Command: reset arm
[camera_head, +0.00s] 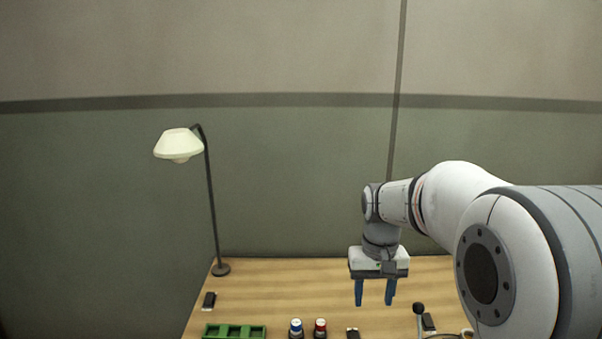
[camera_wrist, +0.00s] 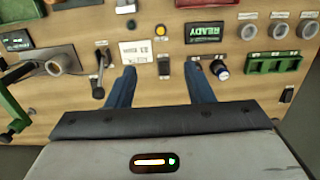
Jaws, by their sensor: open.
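My gripper (camera_head: 374,303) is open and empty above the wooden table (camera_head: 280,272), its two blue fingers pointing down. In the wrist view my gripper (camera_wrist: 160,68) shows its fingers spread wide, with bare table and a small black block (camera_wrist: 164,68) seen between them. Nothing is held. My arm reaches in from the right in the head view. No cork stopper can be made out for certain.
A lamp (camera_head: 211,205) stands at the back left.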

